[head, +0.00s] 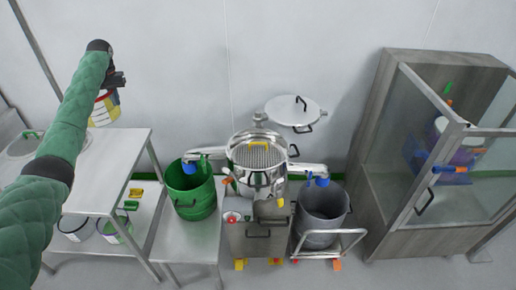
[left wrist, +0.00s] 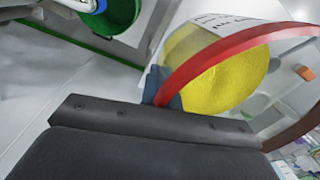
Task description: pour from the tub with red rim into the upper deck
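The tub with red rim (head: 103,110) is at the upper left in the head view, above the back of the left table, partly hidden by my arm. In the left wrist view its red rim (left wrist: 235,45) curves past the gripper and yellow material shows through the clear wall. My left gripper (head: 118,82) is at the rim and appears shut on it. The upper deck (head: 257,155) is the round steel bowl with a mesh on the machine at the centre, open on top. The tub is well to its left. My right gripper is not in view.
A round lid (head: 295,110) with handles is behind the deck. A green bin (head: 190,195) and a grey bin (head: 322,215) stand under side spouts. A glass-fronted cabinet (head: 400,170) is at the right. The left table (head: 105,170) has a bare top.

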